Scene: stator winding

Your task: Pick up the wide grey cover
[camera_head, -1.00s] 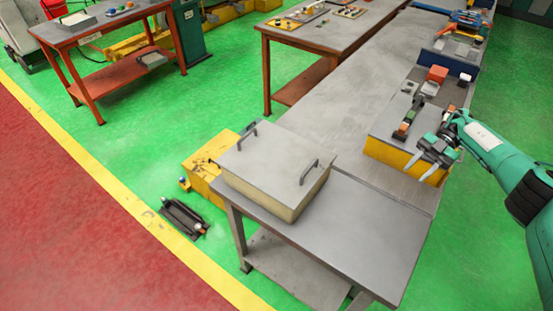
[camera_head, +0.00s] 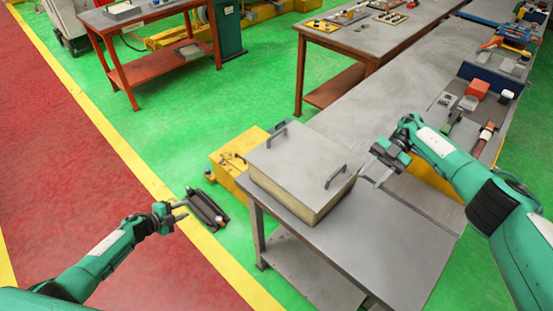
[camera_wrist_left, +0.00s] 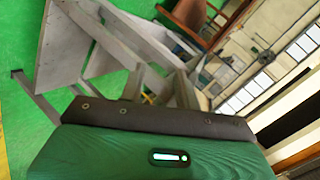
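The wide grey cover (camera_head: 298,164) lies flat on top of a box with cream-coloured sides (camera_head: 290,200), on the near part of the grey bench. It has two dark handles, one at its left end (camera_head: 276,137) and one at its right end (camera_head: 335,175). My right gripper (camera_head: 375,174) is open and empty, just right of the right handle and apart from it. My left gripper (camera_head: 184,211) is open and empty, out left of the bench over the floor. In the left wrist view its fingers (camera_wrist_left: 163,84) stand apart with nothing between them.
The grey bench (camera_head: 385,215) has free room in front of and behind the box. Tools and a red block (camera_head: 477,89) lie along its right side. A yellow box (camera_head: 230,170) stands on the floor left of the bench.

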